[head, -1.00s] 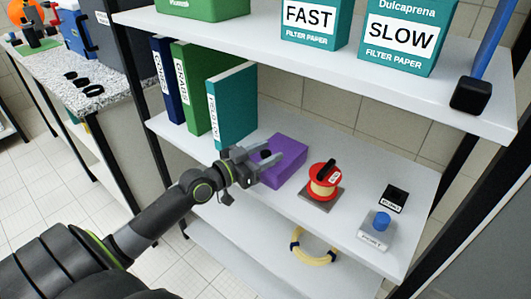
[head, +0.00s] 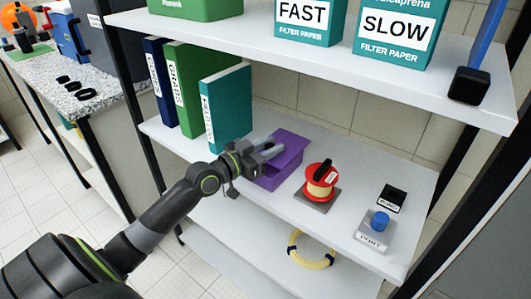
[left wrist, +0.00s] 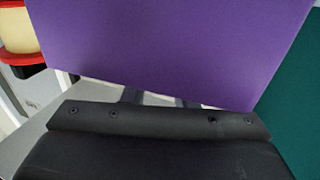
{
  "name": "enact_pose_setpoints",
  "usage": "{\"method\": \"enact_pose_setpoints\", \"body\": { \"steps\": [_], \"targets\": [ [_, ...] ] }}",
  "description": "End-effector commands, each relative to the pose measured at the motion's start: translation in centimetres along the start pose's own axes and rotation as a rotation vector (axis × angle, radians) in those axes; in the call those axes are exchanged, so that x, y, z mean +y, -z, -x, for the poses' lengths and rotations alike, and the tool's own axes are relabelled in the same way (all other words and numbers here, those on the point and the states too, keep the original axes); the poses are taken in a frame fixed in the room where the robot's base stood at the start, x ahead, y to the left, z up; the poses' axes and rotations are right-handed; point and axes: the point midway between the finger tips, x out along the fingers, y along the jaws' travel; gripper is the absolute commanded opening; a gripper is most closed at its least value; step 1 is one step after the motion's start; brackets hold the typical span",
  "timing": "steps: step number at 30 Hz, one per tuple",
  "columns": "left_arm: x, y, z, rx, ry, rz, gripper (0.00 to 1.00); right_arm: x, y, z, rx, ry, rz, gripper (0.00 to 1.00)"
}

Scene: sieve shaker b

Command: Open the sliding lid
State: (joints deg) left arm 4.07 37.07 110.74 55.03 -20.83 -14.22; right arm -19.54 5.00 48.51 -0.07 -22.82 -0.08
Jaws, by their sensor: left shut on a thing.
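The purple box (head: 291,146) sits on the middle shelf, in front of the teal binder. Its top now shows a recessed opening on the right side, with raised purple rims around it. My left gripper (head: 270,150) reaches over the box's left part and is shut on the sliding lid, apparently by its small dark knob. The fingers hide most of the knob and the lid's left part. In the left wrist view a flat purple surface (left wrist: 175,45) fills the upper middle, close to the gripper. My right gripper is not in view.
A red and yellow spool (head: 320,181) stands just right of the box. A blue-knobbed device (head: 379,222) and a small black item (head: 391,198) are further right. Binders, with the teal one (head: 226,105) nearest, stand left behind. The upper shelf (head: 330,70) overhangs.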

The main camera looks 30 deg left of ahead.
Motion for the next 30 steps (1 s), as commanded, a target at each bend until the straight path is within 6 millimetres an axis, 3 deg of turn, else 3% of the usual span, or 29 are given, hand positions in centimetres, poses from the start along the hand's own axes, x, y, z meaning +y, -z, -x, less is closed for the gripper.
{"method": "enact_pose_setpoints", "body": {
  "steps": [6, 7, 11, 22, 30],
  "targets": [
    [0.0, 0.0, 0.0, -0.002, 0.0, 0.002, 0.0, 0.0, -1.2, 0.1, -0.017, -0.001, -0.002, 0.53],
    [0.0, 0.0, 0.0, -0.002, 0.0, 0.002, 0.3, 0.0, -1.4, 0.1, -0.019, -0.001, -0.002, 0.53],
    [0.0, 0.0, 0.0, -0.002, 0.0, 0.002, 0.46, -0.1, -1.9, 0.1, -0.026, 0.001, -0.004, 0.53],
    [0.0, -0.1, 0.5, -0.003, 0.001, 0.0, 0.46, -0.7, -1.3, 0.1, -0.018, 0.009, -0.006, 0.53],
    [-0.1, -0.1, 4.3, -0.008, 0.001, -0.004, 0.46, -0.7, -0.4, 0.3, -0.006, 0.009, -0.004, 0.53]
  ]
}}
